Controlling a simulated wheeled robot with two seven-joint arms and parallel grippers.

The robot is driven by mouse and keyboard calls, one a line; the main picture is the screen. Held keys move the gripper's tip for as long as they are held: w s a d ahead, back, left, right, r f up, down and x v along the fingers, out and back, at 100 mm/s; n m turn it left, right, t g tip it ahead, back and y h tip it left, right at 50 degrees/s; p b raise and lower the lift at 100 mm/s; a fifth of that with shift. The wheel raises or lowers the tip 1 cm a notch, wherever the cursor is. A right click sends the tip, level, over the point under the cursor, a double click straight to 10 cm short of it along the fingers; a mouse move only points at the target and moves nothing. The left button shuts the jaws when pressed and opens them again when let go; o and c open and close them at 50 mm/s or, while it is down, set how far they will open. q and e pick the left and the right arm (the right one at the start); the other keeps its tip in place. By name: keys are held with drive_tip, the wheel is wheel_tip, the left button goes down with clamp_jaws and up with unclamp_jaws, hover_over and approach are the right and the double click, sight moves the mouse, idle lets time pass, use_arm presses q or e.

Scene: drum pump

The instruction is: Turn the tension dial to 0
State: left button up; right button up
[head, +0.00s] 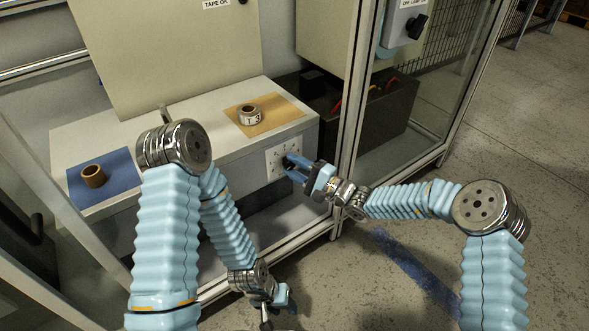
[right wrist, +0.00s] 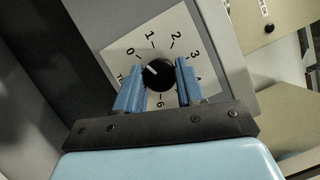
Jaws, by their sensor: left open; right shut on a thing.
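The tension dial (right wrist: 160,75) is a round black knob on a white plate (right wrist: 119,55) with printed numbers around it. Its white pointer mark points up-left in the right wrist view, close to the 0. In the head view the plate (head: 273,163) is on the front face of the grey bench box, and the dial is mostly hidden by my fingers. My right gripper (right wrist: 158,84) is shut on the dial, with one blue finger on each side; it also shows in the head view (head: 292,168). My left gripper (head: 280,300) hangs low at the bottom, open and empty.
On the bench top a tape roll marked with figures (head: 249,115) lies on a tan mat (head: 282,107). A brown roll (head: 93,176) stands on a blue mat (head: 115,165). A metal frame post (head: 358,100) rises just right of the dial. The floor at right is clear.

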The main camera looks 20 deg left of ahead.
drive_tip(key=shift+n+g+b, duration=0.3)
drive_tip(key=shift+n+b, duration=0.05)
drive_tip(key=shift+n, duration=0.55)
drive_tip(key=shift+h, duration=0.3)
drive_tip(key=o, duration=1)
drive_tip(key=shift+o, duration=0.2)
drive_tip(key=v, duration=1.3)
drive_tip(key=shift+s+d+p, duration=0.2)
drive_tip(key=shift+d+p, duration=0.1)
drive_tip(key=shift+d, duration=0.1)
